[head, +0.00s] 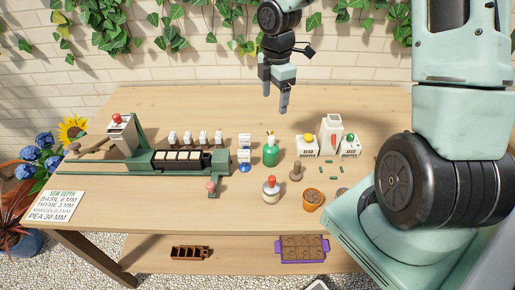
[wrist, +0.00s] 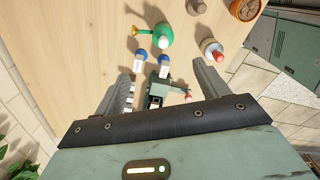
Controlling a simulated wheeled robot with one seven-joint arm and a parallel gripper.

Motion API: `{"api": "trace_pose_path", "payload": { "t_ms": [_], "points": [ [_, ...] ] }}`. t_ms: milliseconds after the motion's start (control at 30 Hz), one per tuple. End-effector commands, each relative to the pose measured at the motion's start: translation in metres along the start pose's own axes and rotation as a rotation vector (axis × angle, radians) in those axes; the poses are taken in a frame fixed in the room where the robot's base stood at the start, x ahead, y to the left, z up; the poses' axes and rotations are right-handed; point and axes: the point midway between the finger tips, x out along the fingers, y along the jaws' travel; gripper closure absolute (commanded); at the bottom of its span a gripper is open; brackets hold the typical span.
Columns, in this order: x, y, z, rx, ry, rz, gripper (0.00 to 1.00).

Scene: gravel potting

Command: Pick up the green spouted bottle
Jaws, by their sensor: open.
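The green spouted bottle (head: 271,152) stands upright near the middle of the wooden table in the head view. In the wrist view the green bottle (wrist: 160,36) shows beyond the fingertips, with its yellow spout pointing left. My gripper (head: 275,103) is in the air above the back part of the table, above and behind the bottle. Its two fingers are apart with nothing held between them. The gripper (wrist: 165,72) does not touch the bottle.
Blue-and-white pieces (head: 244,153) stand just left of the bottle. A red-topped bottle (head: 271,190) stands in front of it. White containers (head: 331,134) and a terracotta pot (head: 313,199) are to the right. A green machine (head: 182,160) fills the left. The back of the table is clear.

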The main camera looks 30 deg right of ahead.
Motion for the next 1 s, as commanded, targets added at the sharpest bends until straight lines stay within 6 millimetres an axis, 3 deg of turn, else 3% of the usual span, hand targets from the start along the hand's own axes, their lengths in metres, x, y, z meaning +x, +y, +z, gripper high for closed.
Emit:
{"api": "trace_pose_path", "payload": {
  "t_ms": [500, 867, 1000],
  "points": [
    [0.097, -0.002, -0.001, -0.004, 0.001, -0.005, 0.27],
    [0.128, -0.003, -0.002, -0.003, 0.0, -0.003, 0.27],
    [0.148, -0.008, -0.005, -0.006, -0.001, -0.005, 0.27]
  ]
}}
